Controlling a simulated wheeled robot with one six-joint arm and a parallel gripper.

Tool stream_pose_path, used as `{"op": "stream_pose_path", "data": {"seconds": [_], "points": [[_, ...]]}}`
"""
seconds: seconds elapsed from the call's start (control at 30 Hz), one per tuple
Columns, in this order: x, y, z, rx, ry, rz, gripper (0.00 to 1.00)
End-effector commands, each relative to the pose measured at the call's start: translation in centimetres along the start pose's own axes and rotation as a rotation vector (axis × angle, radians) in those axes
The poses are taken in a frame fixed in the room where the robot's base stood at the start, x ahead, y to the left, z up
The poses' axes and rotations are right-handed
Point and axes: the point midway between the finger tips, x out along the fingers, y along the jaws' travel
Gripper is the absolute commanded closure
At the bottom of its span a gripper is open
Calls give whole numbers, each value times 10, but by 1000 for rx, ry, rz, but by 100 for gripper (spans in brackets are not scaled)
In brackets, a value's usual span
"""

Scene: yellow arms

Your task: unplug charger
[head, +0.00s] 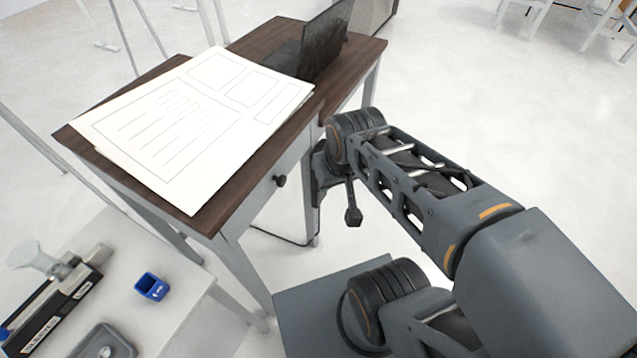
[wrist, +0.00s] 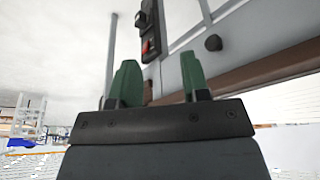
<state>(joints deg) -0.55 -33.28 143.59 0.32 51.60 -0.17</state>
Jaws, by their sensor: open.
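My gripper (wrist: 159,60) shows in the wrist view with its two green fingers apart and nothing held between them. Beyond the fingers, a dark strip with a red switch (wrist: 148,46) shows at the desk's side. A small black block (wrist: 146,9) is at the strip's upper end; it may be the charger, but it is too small and cut off to be sure. The fingers appear apart from both. In the head view my arm hides my fingers, and I cannot make out the strip or charger there.
A dark wooden desk (head: 258,165) carries large papers (head: 195,120) and a laptop (head: 325,40). Its drawer knob (head: 279,181) faces my arm. A thin black cable (head: 282,238) hangs beneath. A white table (head: 185,318) at lower left holds a blue cup (head: 151,287).

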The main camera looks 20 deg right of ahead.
Motion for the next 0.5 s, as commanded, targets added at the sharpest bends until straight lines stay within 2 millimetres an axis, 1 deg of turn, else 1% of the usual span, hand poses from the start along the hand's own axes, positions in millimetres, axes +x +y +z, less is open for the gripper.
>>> {"op": "stream_pose_path", "data": {"seconds": [0.13,0.2,0.27,0.37,0.47,0.5], "points": [[0,0,0,0,0,0,56],[2,0,1,7,-5,-3,50],[10,0,2,36,-25,-15,44],[39,-1,8,153,-102,-68,34],[86,-4,15,377,-238,-174,25],[108,-6,16,492,-303,-231,21]]}}
